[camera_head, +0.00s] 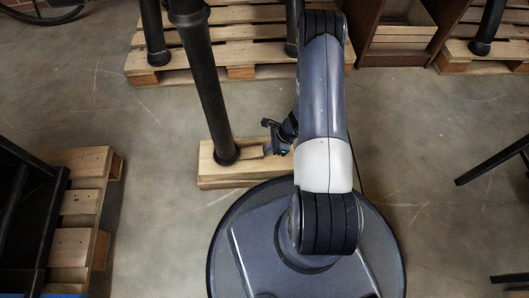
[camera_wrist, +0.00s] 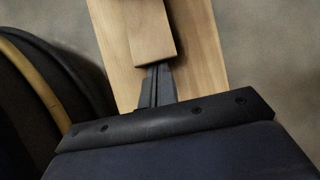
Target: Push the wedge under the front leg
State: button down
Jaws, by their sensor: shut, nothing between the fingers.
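The front leg (camera_head: 208,95) is a black post with a round foot, standing over a pale wooden block (camera_head: 225,181). The small wooden wedge (camera_head: 252,151) lies on the block, just right of the foot. Whether it reaches under the foot I cannot tell. In the wrist view the wedge (camera_wrist: 151,32) lies along the block (camera_wrist: 203,55), and its far end is cut off by the frame. My gripper (camera_head: 268,150) is shut and empty. Its closed fingertips (camera_wrist: 158,68) are at the near end of the wedge, touching it or very close. The leg is not seen in the wrist view.
A pallet (camera_head: 230,68) with more black legs stands at the back. Another pallet (camera_head: 85,205) is at the left, with a dark frame beside it. A brown wooden cabinet (camera_head: 398,35) is at the back right.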

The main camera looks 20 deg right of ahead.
aim_at(256, 151)
jog(key=shift+a, duration=0.25)
jog(key=shift+w+a+b, duration=0.25)
jog(key=shift+a+b, duration=0.15)
jog(key=shift+a, duration=0.55)
jog(key=shift+w+a, duration=0.1)
jog(key=shift+a, duration=0.1)
jog(key=shift+w+a+b, duration=0.2)
jog(key=shift+a+b, duration=0.2)
jog(key=shift+a, duration=0.35)
jog(key=shift+s+d, duration=0.2)
jog(key=shift+d, duration=0.6)
jog(key=shift+s+d, duration=0.2)
jog(key=shift+d, duration=0.6)
notch_tip(256, 151, up, 7)
jog(key=d+p, duration=0.2)
jog(key=p, duration=0.2)
jog(key=shift+s+p, duration=0.3)
jog(key=shift+p, duration=0.1)
